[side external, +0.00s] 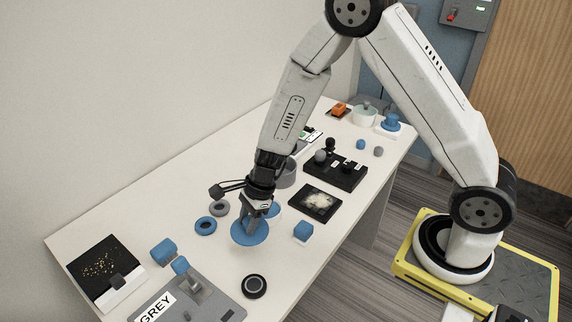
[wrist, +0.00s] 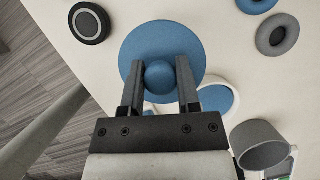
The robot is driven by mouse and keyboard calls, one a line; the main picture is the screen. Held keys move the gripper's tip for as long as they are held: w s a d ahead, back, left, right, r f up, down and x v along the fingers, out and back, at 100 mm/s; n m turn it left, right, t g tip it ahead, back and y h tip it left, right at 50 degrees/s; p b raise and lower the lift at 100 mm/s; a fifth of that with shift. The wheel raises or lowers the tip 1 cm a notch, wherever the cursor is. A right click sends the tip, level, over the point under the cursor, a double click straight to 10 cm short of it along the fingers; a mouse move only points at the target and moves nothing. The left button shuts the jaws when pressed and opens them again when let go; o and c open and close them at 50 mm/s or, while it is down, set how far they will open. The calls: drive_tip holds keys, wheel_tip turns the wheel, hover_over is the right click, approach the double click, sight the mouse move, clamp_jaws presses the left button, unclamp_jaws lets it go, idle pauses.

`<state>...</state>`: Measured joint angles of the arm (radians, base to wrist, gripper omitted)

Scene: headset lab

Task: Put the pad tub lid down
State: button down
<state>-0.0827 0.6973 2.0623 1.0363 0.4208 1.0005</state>
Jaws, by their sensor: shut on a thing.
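The pad tub lid (side external: 250,232) is a round blue disc with a round knob. It also shows in the wrist view (wrist: 190,40), with its knob between the fingers. My gripper (side external: 254,212) points down and is shut on the knob; its fingers also show in the wrist view (wrist: 160,82). The lid looks level and close to the table top, but I cannot tell whether it touches. A round tub (wrist: 232,96) with a blue inside and white rim sits beside the lid, partly hidden by it and the finger.
A grey cup (wrist: 262,145) stands near the tub. A blue ring (side external: 205,226) and a grey ring (side external: 219,208) lie left of the lid. A black round piece (side external: 254,286) lies nearer. A blue block (side external: 303,231) and a black tray (side external: 316,202) are to the right.

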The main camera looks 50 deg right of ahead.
sight(238, 225)
drive_tip(key=shift+w+a+f, duration=0.2)
drive_tip(key=shift+w+f, duration=1.15)
drive_tip(key=shift+f, duration=0.2)
drive_tip(key=shift+w+f, duration=0.15)
drive_tip(key=shift+f, duration=0.1)
drive_tip(key=shift+w+f, duration=0.1)
drive_tip(key=shift+f, duration=1.5)
drive_tip(key=shift+f, duration=0.15)
drive_tip(key=shift+c, duration=1.6)
unclamp_jaws()
drive_tip(key=shift+v, duration=6.1)
